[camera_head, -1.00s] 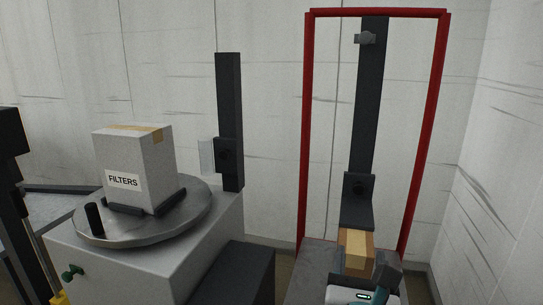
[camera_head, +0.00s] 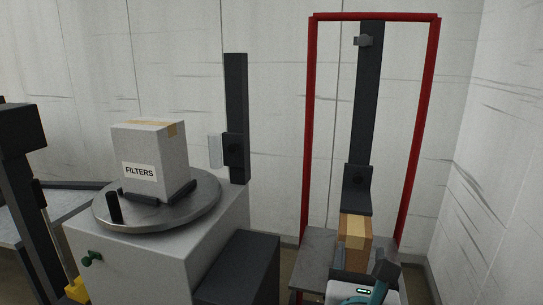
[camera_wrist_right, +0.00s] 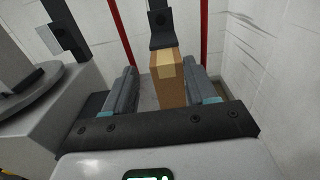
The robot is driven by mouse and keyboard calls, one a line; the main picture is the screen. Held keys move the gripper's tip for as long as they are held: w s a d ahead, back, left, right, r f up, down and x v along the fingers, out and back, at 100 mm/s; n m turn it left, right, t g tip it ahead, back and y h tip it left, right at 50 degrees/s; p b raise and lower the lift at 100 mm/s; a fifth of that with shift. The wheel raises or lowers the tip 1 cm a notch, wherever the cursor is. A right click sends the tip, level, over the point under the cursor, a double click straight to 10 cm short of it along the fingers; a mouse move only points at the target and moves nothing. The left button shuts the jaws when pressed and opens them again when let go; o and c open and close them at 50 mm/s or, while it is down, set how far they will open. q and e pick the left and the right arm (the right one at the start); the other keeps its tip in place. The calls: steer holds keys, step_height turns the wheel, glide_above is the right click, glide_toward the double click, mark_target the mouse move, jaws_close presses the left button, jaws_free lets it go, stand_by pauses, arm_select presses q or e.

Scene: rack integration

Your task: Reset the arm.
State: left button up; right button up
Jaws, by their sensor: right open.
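My right gripper (camera_head: 380,278) is low at the right of the head view, in front of a brown cardboard box with a pale tape strip (camera_head: 355,240). In the right wrist view the gripper (camera_wrist_right: 160,88) is open, its two grey fingers wide apart. The box (camera_wrist_right: 171,85) appears between and beyond the fingers, with no clear contact visible. Part of the gripper is cut off by the lower edge of the head view. My left gripper is in neither current view.
A red frame (camera_head: 311,130) surrounds a dark upright post (camera_head: 368,110) behind the box. At left, a white FILTERS carton (camera_head: 150,157) stands on a round turntable (camera_head: 205,202) atop a grey cabinet (camera_head: 145,255). A dark block (camera_head: 240,270) stands between the stations.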

steer(key=w+d+f+n+g+h, duration=0.15)
steer(key=d+f, duration=0.25)
steer(key=f, duration=0.4)
steer(key=w+d+f+g, duration=0.2)
steer(key=d+f+g, duration=0.15)
steer(key=f, duration=0.45)
steer(key=s+d+f+n+g+y, duration=0.15)
steer(key=f+n, duration=0.25)
steer(key=f, duration=0.6)
steer(key=s+d+f+n+g+y, duration=0.1)
steer(key=s+f+n, duration=0.15)
steer(key=f, duration=0.65)
steer(key=s+a+f+n+g+y, duration=0.3)
steer(key=s+f+n, duration=0.3)
steer(key=f+n, duration=0.1)
steer(key=s+a+f+n+g+y, duration=0.25)
steer(key=s+f+n, duration=0.25)
steer(key=f+n, duration=0.25)
steer(key=s+a+f+n+g+y, duration=0.1)
steer(key=s+a+n+g+y, duration=0.45)
steer(key=n, duration=0.85)
steer(key=s+r+h+p, duration=0.1)
steer(key=r+p, duration=1.4)
steer(key=p, duration=0.1)
steer(key=s+a+r+t+h+p, duration=0.1)
steer(key=s+r+h+p, duration=0.1)
steer(key=r+p, duration=1.4)
steer(key=shift+s+a+r+n, duration=0.15)
steer(key=shift+a+r+n, duration=0.1)
steer(key=shift+r+n, duration=0.1)
